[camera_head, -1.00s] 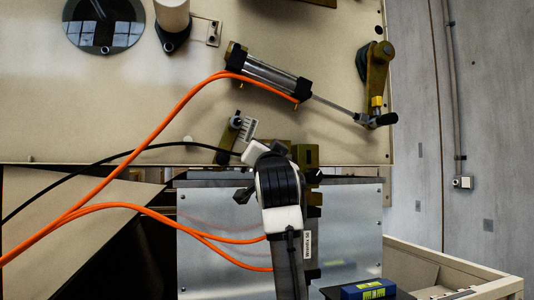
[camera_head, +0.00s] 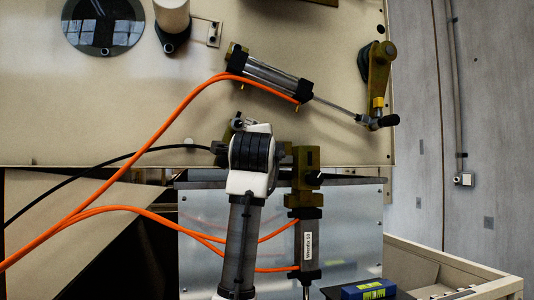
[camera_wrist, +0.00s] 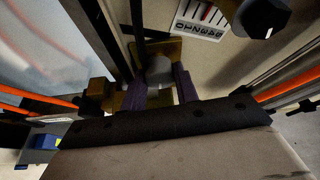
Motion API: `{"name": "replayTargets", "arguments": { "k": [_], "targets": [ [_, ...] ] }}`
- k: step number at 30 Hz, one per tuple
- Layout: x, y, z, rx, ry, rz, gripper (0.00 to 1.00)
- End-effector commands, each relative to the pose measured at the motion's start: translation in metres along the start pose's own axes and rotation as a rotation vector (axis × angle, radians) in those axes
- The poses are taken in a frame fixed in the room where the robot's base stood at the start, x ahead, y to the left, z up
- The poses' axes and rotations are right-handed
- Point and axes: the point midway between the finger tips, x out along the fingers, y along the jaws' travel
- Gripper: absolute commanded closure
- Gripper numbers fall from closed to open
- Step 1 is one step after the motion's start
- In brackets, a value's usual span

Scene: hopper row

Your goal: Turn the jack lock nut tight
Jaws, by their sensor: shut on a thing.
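In the wrist view, my gripper (camera_wrist: 160,88) has its two purple fingers closed on either side of a small grey rounded piece (camera_wrist: 158,70), which appears to be the jack lock nut. A brass-coloured block (camera_wrist: 165,47) lies directly behind it. The piece's lower part and the exact finger contact are partly hidden. In the head view, my white and black wrist covers the fingers and the nut, at the lower edge of the beige panel (camera_head: 110,130).
A scale plate (camera_wrist: 201,18) and a dark knob (camera_wrist: 262,17) are close to my gripper. A labelled cylinder (camera_head: 308,245) with orange hoses (camera_head: 130,208) stands right of my arm. An upper cylinder (camera_head: 270,78) and its crank (camera_head: 378,75) are above. A blue box (camera_head: 368,289) lies lower right.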

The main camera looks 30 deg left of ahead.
Motion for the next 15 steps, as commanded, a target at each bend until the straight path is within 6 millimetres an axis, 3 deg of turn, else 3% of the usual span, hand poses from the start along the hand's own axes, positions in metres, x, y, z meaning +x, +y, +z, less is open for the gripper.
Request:
{"name": "replayTargets", "arguments": {
  "k": [15],
  "targets": [
    [0.0000,-0.0006,0.0003,0.333,-0.001,0.141,0.93]
  ]
}}
